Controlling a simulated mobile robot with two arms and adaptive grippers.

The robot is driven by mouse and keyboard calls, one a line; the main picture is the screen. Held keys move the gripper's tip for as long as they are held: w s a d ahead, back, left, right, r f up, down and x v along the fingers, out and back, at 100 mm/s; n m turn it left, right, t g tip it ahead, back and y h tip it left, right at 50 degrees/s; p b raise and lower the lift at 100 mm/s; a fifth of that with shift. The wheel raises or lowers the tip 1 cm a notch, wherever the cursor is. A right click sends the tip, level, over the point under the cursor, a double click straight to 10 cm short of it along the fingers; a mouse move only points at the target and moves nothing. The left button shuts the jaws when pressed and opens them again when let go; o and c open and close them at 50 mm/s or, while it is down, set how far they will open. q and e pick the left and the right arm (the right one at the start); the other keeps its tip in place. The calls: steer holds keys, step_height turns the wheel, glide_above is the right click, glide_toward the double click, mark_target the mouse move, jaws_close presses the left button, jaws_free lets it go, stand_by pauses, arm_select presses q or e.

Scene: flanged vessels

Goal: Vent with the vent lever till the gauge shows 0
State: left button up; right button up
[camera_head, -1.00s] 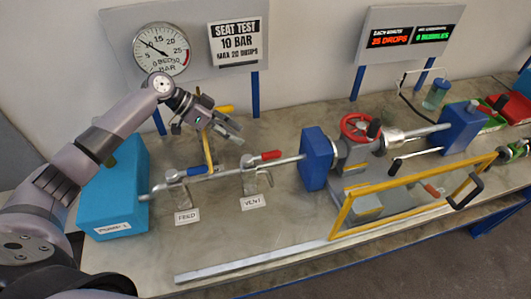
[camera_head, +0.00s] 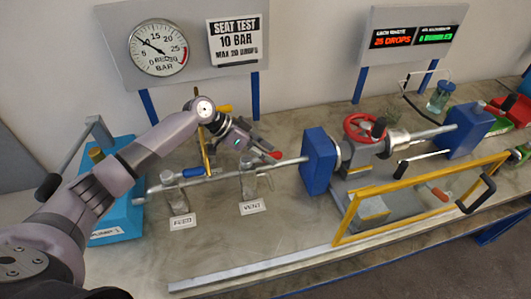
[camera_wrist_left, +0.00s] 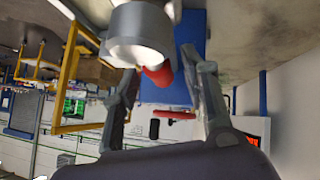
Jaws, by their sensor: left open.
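The vent lever (camera_head: 270,154) has a red handle on the valve behind the VENT label (camera_head: 252,207). My left gripper (camera_head: 262,145) is open, just above and beside this handle, partly covering it in the head view. In the left wrist view the red handle (camera_wrist_left: 158,75) shows between the spread fingers of my left gripper (camera_wrist_left: 160,60), with the grey round valve end close in front. I cannot tell whether a finger touches it. The round gauge (camera_head: 158,49) stands at the back left. Its needle points up and left, near the 10 mark. My right gripper is not in view.
The blue-handled feed lever (camera_head: 194,172) is left of the vent valve, with a yellow upright bar close to my left gripper. A blue block (camera_head: 317,160) and red handwheel (camera_head: 362,127) stand to the right. A yellow-framed guard (camera_head: 420,198) is at the front right.

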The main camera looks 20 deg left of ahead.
arm_select(q)
jaws_close()
stand_by(0.3)
stand_by(0.4)
